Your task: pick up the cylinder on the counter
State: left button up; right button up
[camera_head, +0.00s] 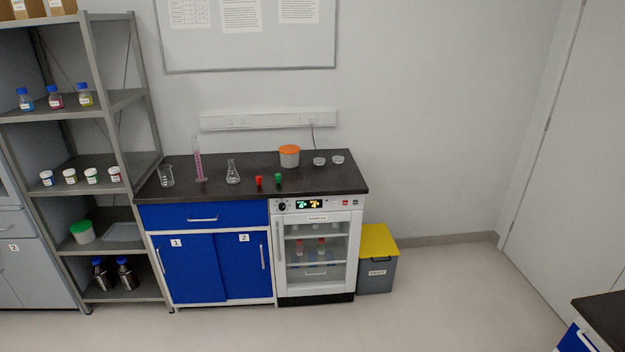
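A tall, narrow graduated cylinder (198,162) with pink-purple markings stands upright on the black counter (330,186), towards its left end. A beaker (167,176) stands to its left and a conical flask (233,172) to its right, both apart from it. Neither of my grippers shows in the head view, and the counter is some distance away.
A red item (259,181), a green item (279,179), an orange-lidded tub (289,156) and two small dishes share the counter. A shelf rack (137,140) stands left, a yellow-lidded bin (377,262) right. The floor (440,300) in front is clear. Another counter corner (605,312) is lower right.

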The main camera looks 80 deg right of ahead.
aim_at(201, 178)
jog(key=z, duration=2.45)
